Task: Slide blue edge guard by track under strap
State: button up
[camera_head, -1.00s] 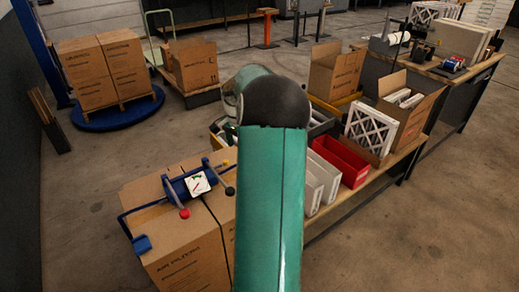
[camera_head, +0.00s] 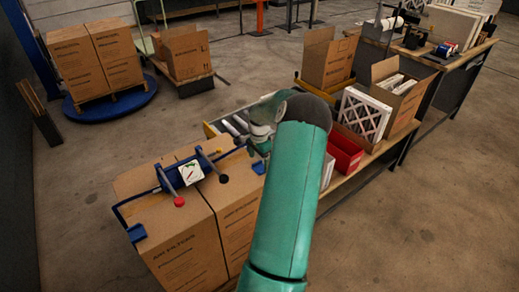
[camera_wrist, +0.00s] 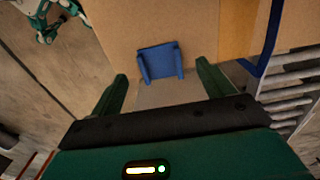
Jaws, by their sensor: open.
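A blue edge guard (camera_wrist: 159,61) with two raised sides lies on a tan carton surface in the wrist view. My gripper (camera_wrist: 162,72) is open, its two green fingers pointing toward the guard from either side, with no grip on it. A blue strap (camera_wrist: 265,50) runs at the right, apart from this guard. In the head view, my gripper (camera_head: 262,135) is at the right end of the strapped cartons (camera_head: 187,240), partly hidden by my arm. A blue piece (camera_head: 259,167) shows just below it. Another blue guard (camera_head: 137,233) sits at the cartons' left edge.
A blue strapping tool (camera_head: 190,172) with a dial and levers stands on the cartons. Rollers (camera_wrist: 290,95) lie beside the carton at right. A red bin (camera_head: 345,153), an open carton (camera_head: 398,95) and a framed filter (camera_head: 362,114) stand on the bench. Open floor lies at right.

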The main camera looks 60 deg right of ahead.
aim_at(259, 169)
jog(key=shift+f, duration=1.65)
jog(key=shift+c, duration=0.2)
jog(key=c, duration=1)
jog(key=shift+w+d, duration=0.45)
jog(key=shift+w, duration=0.45)
jog(key=shift+w+d, duration=0.5)
jog(key=shift+w, duration=0.35)
jog(key=shift+w+d, duration=0.45)
jog(key=shift+w, duration=0.45)
jog(key=shift+c, duration=0.2)
jog(key=shift+w+d, duration=0.45)
jog(key=shift+w, duration=0.45)
jog(key=shift+w+d, duration=0.45)
jog(key=shift+w, duration=0.4)
jog(key=shift+w+d, duration=0.45)
jog(key=shift+w, duration=0.45)
jog(key=shift+w, duration=0.1)
